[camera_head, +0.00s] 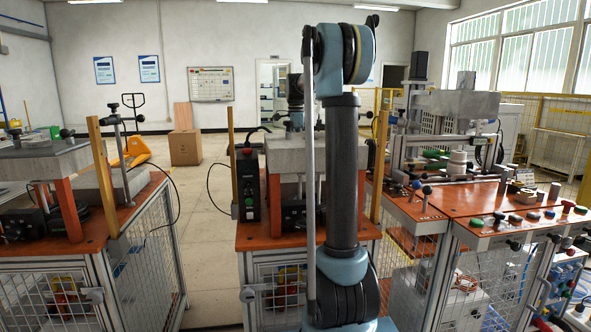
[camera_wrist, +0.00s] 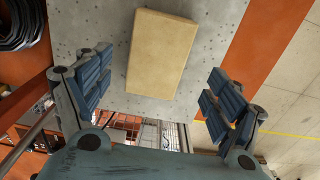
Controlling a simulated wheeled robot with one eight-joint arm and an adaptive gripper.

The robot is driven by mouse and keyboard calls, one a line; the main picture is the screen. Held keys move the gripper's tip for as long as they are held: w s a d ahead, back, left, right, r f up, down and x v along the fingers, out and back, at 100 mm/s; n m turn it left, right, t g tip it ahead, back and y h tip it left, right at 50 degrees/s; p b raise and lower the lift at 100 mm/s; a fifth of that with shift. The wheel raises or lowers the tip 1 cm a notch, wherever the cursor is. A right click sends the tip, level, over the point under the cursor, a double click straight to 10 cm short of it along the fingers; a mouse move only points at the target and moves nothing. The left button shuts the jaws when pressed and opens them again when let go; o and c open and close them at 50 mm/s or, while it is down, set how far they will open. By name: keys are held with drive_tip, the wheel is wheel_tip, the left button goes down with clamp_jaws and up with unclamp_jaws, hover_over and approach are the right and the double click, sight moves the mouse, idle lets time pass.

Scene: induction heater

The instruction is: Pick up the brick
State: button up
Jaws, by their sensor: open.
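A tan, rectangular brick (camera_wrist: 160,52) lies on a pale grey speckled slab (camera_wrist: 207,60) in the wrist view, at the upper middle. My gripper (camera_wrist: 160,82) is open, with one padded finger to the left of the brick and one to the right. Neither finger appears to touch it, and nothing is held. In the head view I cannot make out the brick; my own arm stands in front of the middle workbench (camera_head: 255,232). My fingers are not clear in that view.
Upright wooden posts (camera_head: 232,165) stand beside the middle bench's slab. A black control box (camera_head: 248,185) is at its left. Another bench (camera_head: 85,235) stands left, and a bench with colored buttons (camera_head: 500,215) stands right. Clear floor (camera_head: 205,220) lies between the left and middle benches.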

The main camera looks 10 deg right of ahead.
wheel_tip(320, 180, down, 5)
drive_tip(key=shift+s+d+r, duration=0.1)
drive_tip(key=shift+s, duration=0.05)
drive_tip(key=c, duration=1.3)
